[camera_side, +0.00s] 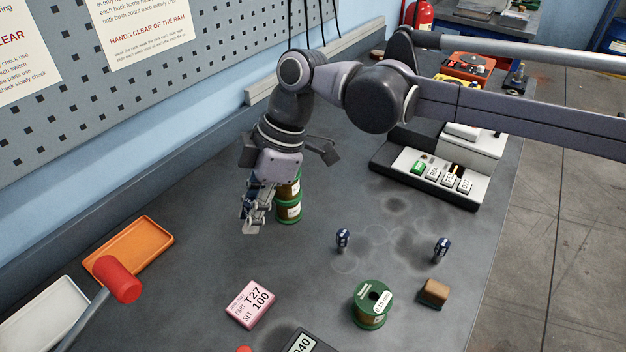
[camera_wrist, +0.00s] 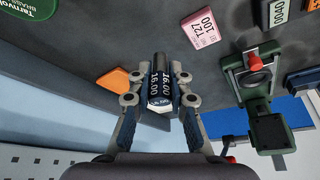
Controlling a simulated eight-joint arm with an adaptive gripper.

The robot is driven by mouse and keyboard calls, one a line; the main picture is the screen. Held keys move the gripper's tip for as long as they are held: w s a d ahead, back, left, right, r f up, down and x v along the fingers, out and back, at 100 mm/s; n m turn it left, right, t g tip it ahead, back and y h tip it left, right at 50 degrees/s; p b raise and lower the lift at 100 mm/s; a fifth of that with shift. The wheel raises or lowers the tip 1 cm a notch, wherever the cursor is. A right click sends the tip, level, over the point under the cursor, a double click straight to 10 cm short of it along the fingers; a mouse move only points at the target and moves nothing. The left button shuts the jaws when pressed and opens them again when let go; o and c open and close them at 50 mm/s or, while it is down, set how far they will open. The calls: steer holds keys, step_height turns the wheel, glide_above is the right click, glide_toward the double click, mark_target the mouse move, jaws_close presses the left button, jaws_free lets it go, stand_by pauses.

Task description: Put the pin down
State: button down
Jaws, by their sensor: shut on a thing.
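My gripper (camera_side: 254,220) is above the bench at the left centre, in front of a stack of green-ended spools (camera_side: 290,208). In the wrist view, my gripper (camera_wrist: 159,76) is shut on a dark blue pin (camera_wrist: 160,92) with white 16.00 markings. The pin sits between the two fingers. In the side view the fingers hide most of it, and I cannot tell its height above the bench. Two other dark blue pins stand upright apart on the bench (camera_side: 390,225), one near the centre (camera_side: 342,240) and one to the right (camera_side: 441,246).
A pink T27 100 block (camera_side: 250,303), a green spool (camera_side: 372,303) and a brown block (camera_side: 433,292) lie toward the front. An orange tray (camera_side: 133,248), white tray (camera_side: 42,315) and red-headed mallet (camera_side: 117,279) are at left. A green press (camera_wrist: 262,105) shows in the wrist view.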

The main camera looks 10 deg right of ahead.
steer(key=w+d+m+t, duration=0.1)
steer(key=w+d+m, duration=0.15)
steer(key=d, duration=1.35)
steer(key=w+d+m, duration=0.1)
steer(key=w+d, duration=0.2)
steer(key=d, duration=1.3)
steer(key=a+f, duration=0.2)
steer(key=a, duration=0.1)
steer(key=a+f, duration=0.2)
steer(key=a, duration=0.2)
steer(key=a+f, duration=0.2)
steer(key=a, duration=0.2)
steer(key=shift+a+f, duration=0.2)
steer(key=shift+f, duration=2.15)
steer(key=shift+f, duration=0.1)
steer(key=c, duration=1.3)
jaws_free()
steer(key=shift+o, duration=0.2)
